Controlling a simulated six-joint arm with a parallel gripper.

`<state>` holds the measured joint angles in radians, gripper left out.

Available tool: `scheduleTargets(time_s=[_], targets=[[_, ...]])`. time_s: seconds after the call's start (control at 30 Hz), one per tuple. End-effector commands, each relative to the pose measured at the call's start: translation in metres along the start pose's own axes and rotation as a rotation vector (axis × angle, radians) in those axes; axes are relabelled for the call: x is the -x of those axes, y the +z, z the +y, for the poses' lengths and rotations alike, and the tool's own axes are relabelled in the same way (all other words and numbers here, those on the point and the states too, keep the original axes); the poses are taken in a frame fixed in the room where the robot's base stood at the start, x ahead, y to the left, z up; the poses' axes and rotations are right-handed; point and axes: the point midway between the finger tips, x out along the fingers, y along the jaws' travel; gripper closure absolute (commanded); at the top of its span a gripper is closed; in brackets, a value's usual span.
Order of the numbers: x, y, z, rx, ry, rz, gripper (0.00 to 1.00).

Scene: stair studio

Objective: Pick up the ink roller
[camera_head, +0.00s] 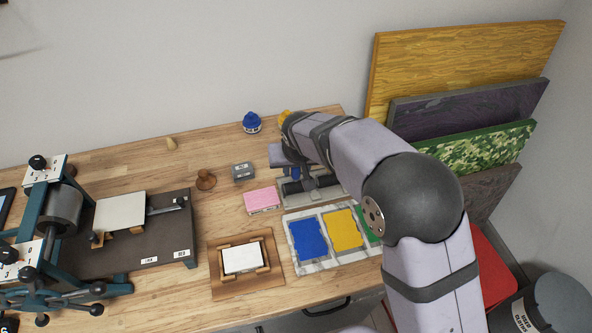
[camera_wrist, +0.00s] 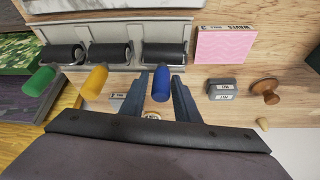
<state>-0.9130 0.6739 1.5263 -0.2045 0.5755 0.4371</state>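Three ink rollers with dark cylinders lie in a row in a light grey rack (camera_wrist: 120,27) in the wrist view. Their handles are green (camera_wrist: 38,81), yellow (camera_wrist: 94,82) and blue (camera_wrist: 161,84). My gripper (camera_wrist: 164,76) is open, with one finger on each side of the blue handle; whether either finger touches it, I cannot tell. Nothing is clamped. In the head view, the rack (camera_head: 326,191) is partly hidden behind my arm, and the handles are mostly covered.
A pink box (camera_head: 262,200) and a grey block (camera_head: 243,173) stand left of the rack. An ink tray (camera_head: 297,267) with blue, yellow and green patches lies in front. A blue bottle (camera_head: 252,124) stands behind. A press (camera_head: 62,207) occupies the left.

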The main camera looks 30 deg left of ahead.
Motion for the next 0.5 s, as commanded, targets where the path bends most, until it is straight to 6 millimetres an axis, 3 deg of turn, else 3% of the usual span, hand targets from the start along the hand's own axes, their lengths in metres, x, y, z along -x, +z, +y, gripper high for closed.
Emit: scheduleTargets(time_s=[0.2, 0.47, 0.5], targets=[[-0.017, -0.001, 0.0, 0.0, 0.0, 0.001, 0.71], [-0.019, -0.001, 0.0, 0.0, 0.0, 0.003, 0.71], [-0.019, -0.001, 0.0, 0.0, 0.0, 0.002, 0.76]])
